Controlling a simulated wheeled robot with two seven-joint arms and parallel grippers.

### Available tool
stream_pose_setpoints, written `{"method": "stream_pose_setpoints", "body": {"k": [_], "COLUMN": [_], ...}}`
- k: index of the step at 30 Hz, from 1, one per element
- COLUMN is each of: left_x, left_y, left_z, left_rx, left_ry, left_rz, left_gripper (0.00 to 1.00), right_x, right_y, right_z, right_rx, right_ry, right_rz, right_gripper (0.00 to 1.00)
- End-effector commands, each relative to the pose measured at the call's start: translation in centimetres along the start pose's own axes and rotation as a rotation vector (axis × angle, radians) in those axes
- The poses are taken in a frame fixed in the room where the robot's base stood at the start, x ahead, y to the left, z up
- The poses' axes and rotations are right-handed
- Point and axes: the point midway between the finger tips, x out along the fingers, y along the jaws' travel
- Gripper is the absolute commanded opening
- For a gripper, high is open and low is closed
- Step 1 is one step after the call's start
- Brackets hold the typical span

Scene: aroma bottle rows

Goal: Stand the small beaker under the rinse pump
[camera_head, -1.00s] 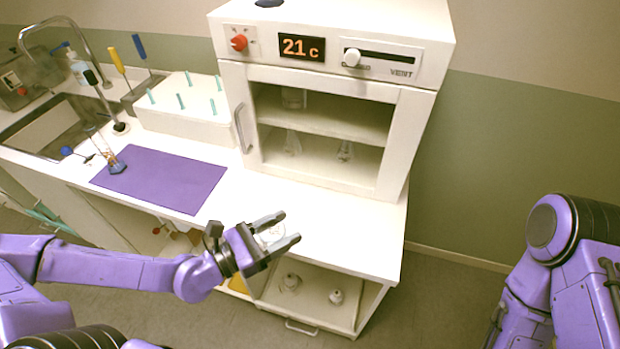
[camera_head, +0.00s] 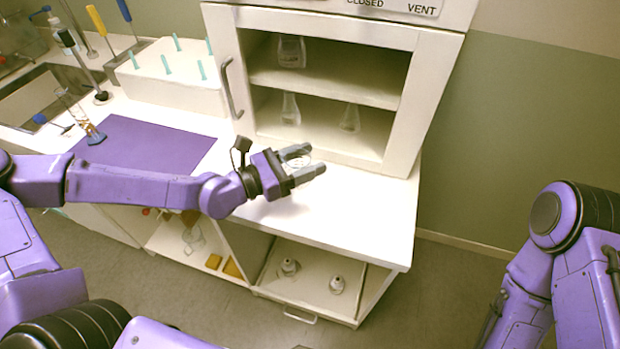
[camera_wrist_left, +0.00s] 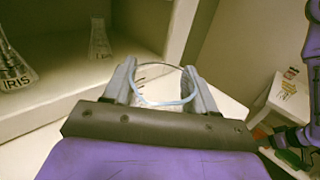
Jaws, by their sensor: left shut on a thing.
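My left gripper (camera_head: 305,165) is shut on the small beaker (camera_head: 298,160), a clear glass thing held above the white counter in front of the cabinet. In the left wrist view, the beaker's round rim (camera_wrist_left: 190,88) shows between the two fingers (camera_wrist_left: 165,82); its lower part is hard to make out. At the back left by the sink, a thin metal post (camera_head: 84,62) rises from a dark round base, beside a pale bottle (camera_head: 57,27). I cannot tell for certain which part is the rinse pump.
A purple mat (camera_head: 150,146) lies on the counter, with a glass cylinder (camera_head: 78,112) at its far left corner. A white box (camera_head: 170,92) with teal pegs stands behind. The open-fronted cabinet (camera_head: 390,115) holds several flasks. The counter's right front (camera_head: 370,225) is clear.

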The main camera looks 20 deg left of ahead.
Motion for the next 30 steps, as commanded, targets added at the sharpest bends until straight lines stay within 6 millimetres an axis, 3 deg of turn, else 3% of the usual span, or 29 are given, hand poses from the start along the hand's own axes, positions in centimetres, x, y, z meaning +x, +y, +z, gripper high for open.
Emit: {"method": "stream_pose_setpoints", "body": {"k": [1, 7, 12, 23, 24, 26, 30], "left_x": [0.6, 1.9, 1.9, 1.9, 1.9, 1.9, 1.9], "left_y": [0.4, 1.7, 1.8, 1.8, 1.8, 1.8, 1.8], "left_z": [-1.1, -3.2, -5.8, -6.4, -6.4, -6.3, -6.3], "left_rx": [0.001, 0.001, 0.000, 0.001, 0.001, 0.001, 0.001], "left_ry": [0.006, 0.002, 0.000, -0.002, -0.002, -0.002, -0.002], "left_rz": [-0.003, -0.003, -0.002, -0.001, -0.001, -0.001, -0.001], "left_gripper": [0.22, 0.22, 0.22, 0.22, 0.59, 0.79, 0.82], "right_x": [0.1, 0.1, 0.0, 0.5, 0.5, 0.4, 0.4], "right_y": [0.0, 0.0, 0.0, -0.1, -0.1, 0.0, 0.0], "right_z": [0.1, 0.0, 0.0, 0.2, 0.2, 0.1, 0.1], "right_rx": [0.000, 0.000, 0.000, 0.000, 0.000, 0.000, 0.000], "right_ry": [0.000, 0.000, 0.000, 0.000, 0.000, 0.000, 0.000], "right_rz": [0.000, 0.000, 0.000, 0.000, 0.000, 0.000, 0.000], "right_gripper": [0.43, 0.43, 0.43, 0.43, 0.43, 0.43, 0.43]}}
